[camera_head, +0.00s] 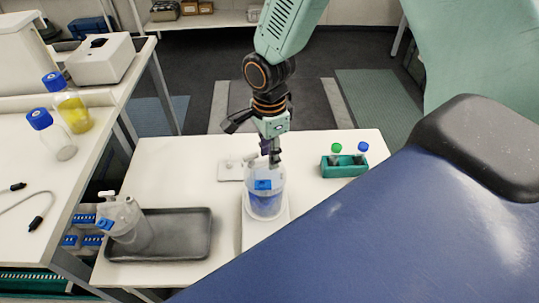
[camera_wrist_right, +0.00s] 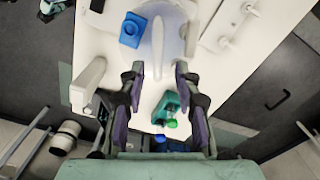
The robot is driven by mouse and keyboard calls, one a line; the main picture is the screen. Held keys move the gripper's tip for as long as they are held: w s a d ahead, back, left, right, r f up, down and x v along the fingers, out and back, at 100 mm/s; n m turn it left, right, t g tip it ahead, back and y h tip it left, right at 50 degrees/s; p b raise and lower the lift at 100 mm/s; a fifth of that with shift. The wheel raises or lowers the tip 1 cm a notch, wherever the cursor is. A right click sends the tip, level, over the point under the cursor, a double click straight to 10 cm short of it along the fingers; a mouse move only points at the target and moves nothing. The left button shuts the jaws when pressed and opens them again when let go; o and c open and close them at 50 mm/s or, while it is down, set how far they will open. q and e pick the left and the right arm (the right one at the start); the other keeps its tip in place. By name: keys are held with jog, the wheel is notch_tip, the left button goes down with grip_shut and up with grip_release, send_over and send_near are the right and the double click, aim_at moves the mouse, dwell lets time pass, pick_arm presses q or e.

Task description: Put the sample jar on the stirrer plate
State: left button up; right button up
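A clear jar with blue contents and a blue label (camera_head: 265,203) stands upright at the middle of the white table, on what looks like a white stirrer plate (camera_head: 251,236). My right gripper (camera_head: 270,158) is just above the jar's top in the head view; whether they touch is unclear. In the right wrist view the gripper (camera_wrist_right: 160,72) has its two fingers apart with nothing clasped between them. A blue square piece (camera_wrist_right: 131,30) and a clear round outline lie beyond the fingertips there. My left gripper is not in view.
A grey tray (camera_head: 190,250) holds a clear vessel (camera_head: 133,228) at the table's left. A green rack (camera_head: 343,170) with blue- and green-capped vials stands to the right. A small white device (camera_head: 230,171) is behind the jar. Blue-capped bottles (camera_head: 72,110) stand on the left bench.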

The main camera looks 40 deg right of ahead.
notch_tip(320, 180, up, 11)
jog(key=shift+w+f, duration=0.15)
jog(key=shift+f, duration=0.05)
dwell(0.3)
